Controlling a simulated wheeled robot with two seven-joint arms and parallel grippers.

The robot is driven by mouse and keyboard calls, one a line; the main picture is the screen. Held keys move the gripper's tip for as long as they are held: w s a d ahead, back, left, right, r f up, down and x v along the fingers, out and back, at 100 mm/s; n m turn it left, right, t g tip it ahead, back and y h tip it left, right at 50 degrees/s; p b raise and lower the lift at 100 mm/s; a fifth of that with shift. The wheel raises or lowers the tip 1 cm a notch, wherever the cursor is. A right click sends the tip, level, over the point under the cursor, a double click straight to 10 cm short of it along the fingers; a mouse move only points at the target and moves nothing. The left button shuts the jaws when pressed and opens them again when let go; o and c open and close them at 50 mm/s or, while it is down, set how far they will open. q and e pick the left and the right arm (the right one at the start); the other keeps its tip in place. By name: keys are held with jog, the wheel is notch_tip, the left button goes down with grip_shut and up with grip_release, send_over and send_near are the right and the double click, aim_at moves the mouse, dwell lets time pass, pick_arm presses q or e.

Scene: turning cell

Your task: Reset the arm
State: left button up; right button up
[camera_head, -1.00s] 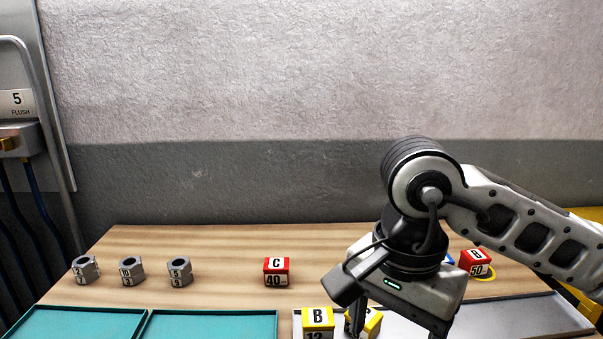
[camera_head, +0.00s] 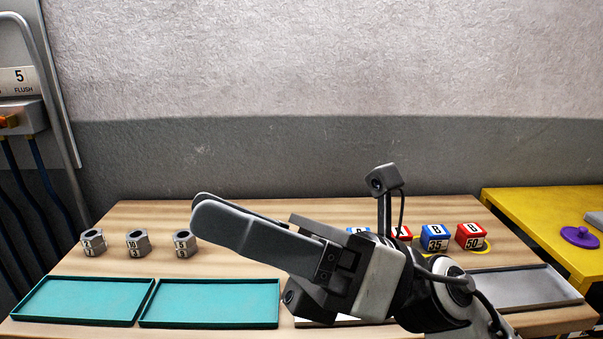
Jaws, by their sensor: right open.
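My right gripper (camera_head: 198,206) is in the middle of the head view, held above the table with its fingers pointing left. One finger lies in front of the other, with a narrow gap showing between them. It is open, and I see nothing between the fingers. My right arm comes in from the lower right and covers the middle of the table. My left gripper is not in view.
The wooden table (camera_head: 140,213) holds several grey hex nuts (camera_head: 138,243) and two teal trays (camera_head: 209,303). Right of my arm are a blue block (camera_head: 435,238), a red block (camera_head: 471,236) and a grey tray (camera_head: 525,289). A yellow table (camera_head: 535,222) carries a purple lidded disc (camera_head: 579,237).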

jog(key=w+d+f+m+t+h, duration=0.3)
jog(key=w+d+m+t+h, duration=0.35)
jog(key=m+t, duration=0.7)
jog(key=w+d+f+m+t+h, duration=0.3)
jog(key=w+d+m+t+h, duration=0.3)
jog(key=m+t, duration=0.8)
jog(key=w+d+f+m+g+h, duration=0.2)
jog(key=d+f+m+g+h, duration=0.35)
jog(key=f+m+h, duration=0.4)
jog(key=s+d+f+m+g+h, duration=0.1)
jog(key=s+d+f+m+g, duration=0.2)
jog(key=f, duration=0.5)
jog(key=s+d+f+m+g+h, duration=0.1)
jog(key=s+d+f+m+g, duration=0.15)
jog(key=f+m+g, duration=0.35)
jog(key=s+d+f+m+g, duration=0.1)
jog(key=s+f+g, duration=0.2)
jog(key=s+f, duration=0.4)
jog(key=s+d+f+m+g, duration=0.1)
jog(key=s+f+g, duration=0.3)
jog(key=s, duration=0.5)
jog(key=w+a+f+t+y, duration=0.3)
jog(key=w+a+f+t, duration=0.3)
jog(key=f+t, duration=0.1)
jog(key=shift+w+n, duration=0.35)
jog(key=shift+n, duration=0.05)
